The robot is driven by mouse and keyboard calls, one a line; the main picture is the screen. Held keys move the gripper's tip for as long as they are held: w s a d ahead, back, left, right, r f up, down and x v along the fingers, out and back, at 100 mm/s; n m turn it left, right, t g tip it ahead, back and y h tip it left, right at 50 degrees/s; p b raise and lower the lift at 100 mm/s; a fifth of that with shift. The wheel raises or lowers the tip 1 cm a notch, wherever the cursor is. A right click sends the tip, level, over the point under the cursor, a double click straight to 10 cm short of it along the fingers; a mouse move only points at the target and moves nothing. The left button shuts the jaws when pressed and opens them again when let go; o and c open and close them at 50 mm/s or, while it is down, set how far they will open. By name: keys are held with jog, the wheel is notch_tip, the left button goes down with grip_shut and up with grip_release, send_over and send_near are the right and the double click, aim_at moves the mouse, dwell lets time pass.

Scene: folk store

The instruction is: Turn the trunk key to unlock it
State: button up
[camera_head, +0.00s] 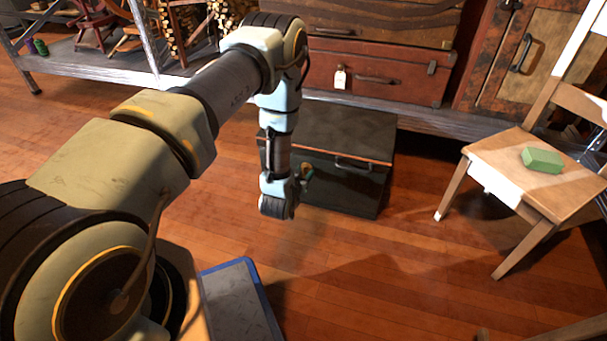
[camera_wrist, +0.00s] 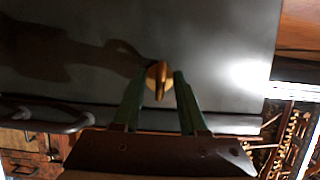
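The dark trunk (camera_head: 362,186) stands closed on the floor, with a handle on its front. Its dark front face (camera_wrist: 225,70) fills much of the wrist view. A brass key (camera_wrist: 159,82) on a round plate sits on that face. My gripper (camera_wrist: 163,76) has its two green fingers apart, one on each side of the key, with a gap at least on the left. I cannot tell if the right finger touches it. In the head view, my gripper (camera_head: 307,174) is at the trunk's front left, and my arm hides the trunk's left part and the key.
A wooden chair (camera_head: 545,188) with a green block (camera_head: 541,160) stands at the right. A red-brown suitcase (camera_head: 390,78) with a tag lies on a shelf behind the trunk. A blue-edged grey platform (camera_head: 237,300) is near me. The floor right of the trunk is clear.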

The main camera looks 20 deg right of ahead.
grip_shut()
dwell(0.7)
jog(key=shift+s+m+t+y+p, duration=0.1)
jog(key=shift+m+t+y+p, duration=0.3)
jog(key=shift+m+p, duration=0.4)
jog(key=m+t+y, duration=0.1)
jog(key=m, duration=0.1)
jog(key=shift+d+f+m, duration=0.1)
jog(key=shift+m, duration=0.2)
jog(key=m+t, duration=0.1)
jog(key=m, duration=0.1)
jog(key=m+t+y, duration=0.1)
jog(key=m, duration=0.1)
jog(key=shift+s+f, duration=0.1)
jog(key=shift+f, duration=0.1)
jog(key=m+t+b, duration=0.1)
jog(key=m+b, duration=0.1)
jog(key=shift+f+m+t, duration=0.1)
jog(key=shift+m+t, duration=0.3)
jog(key=shift+m+t+b, duration=0.6)
jog(key=shift+m+b, duration=0.05)
jog(key=shift+m, duration=0.45)
